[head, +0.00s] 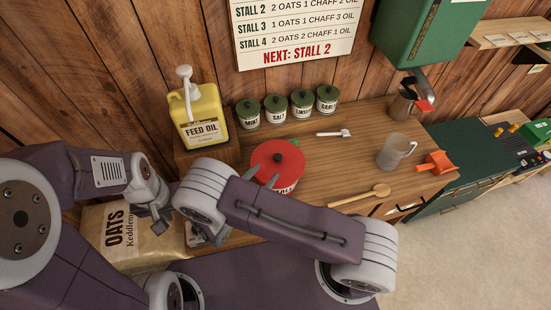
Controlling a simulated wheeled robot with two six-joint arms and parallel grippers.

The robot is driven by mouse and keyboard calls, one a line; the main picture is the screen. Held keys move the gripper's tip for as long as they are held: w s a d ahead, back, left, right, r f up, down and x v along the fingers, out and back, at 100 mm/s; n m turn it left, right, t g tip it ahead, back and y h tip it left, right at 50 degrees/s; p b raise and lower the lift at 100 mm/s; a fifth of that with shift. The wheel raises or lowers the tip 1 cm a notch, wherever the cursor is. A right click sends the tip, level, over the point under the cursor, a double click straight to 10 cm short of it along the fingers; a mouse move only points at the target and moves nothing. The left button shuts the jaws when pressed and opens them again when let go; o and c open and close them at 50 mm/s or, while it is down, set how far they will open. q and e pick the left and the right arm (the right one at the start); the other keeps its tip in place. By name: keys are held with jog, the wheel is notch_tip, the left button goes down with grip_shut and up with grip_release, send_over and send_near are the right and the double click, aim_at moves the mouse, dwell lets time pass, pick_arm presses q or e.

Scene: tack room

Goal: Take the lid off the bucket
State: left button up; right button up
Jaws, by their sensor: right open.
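The bucket (289,187) stands on the wooden counter, with a red lid (290,165) on top and a dark knob in the lid's middle. Part of its front lettering shows; my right arm hides the rest. My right gripper (262,176) has two grey fingertips showing apart at the near left edge of the lid, with nothing visible between them. Its body is hidden behind my forearm. I cannot tell whether the fingertips touch the lid. My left gripper (157,216) is away to the left, above the oats sack, and its finger opening is unclear.
A yellow feed oil jug (200,118) stands on a wooden block at left. Several green-lidded jars (276,108) line the back. An oats sack (110,238) sits lower left.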

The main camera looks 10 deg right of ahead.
aim_at(277, 158)
jog(key=p+x, duration=0.1)
jog(key=x, duration=0.3)
jog(key=shift+w+a+p, duration=0.1)
jog(key=shift+w+p, duration=0.1)
jog(key=shift+p, duration=0.15)
jog(key=shift+w+f, duration=0.1)
jog(key=shift+w, duration=0.05)
jog(key=shift+w+p, duration=0.1)
jog(key=shift+p, duration=0.2)
jog(key=p+x, duration=0.1)
jog(key=x, duration=0.1)
jog(key=p+x, duration=0.1)
jog(key=x, duration=0.1)
jog(key=shift+d, duration=0.3)
jog(key=shift+w+d+f, duration=0.1)
jog(key=shift+w+d, duration=0.05)
jog(key=shift+w, duration=0.1)
jog(key=shift+s, duration=0.1)
jog(key=c, duration=1)
grip_shut()
pick_arm(q)
jog(key=r, duration=0.4)
jog(key=shift+w+r, duration=0.25)
jog(key=shift+r, duration=0.05)
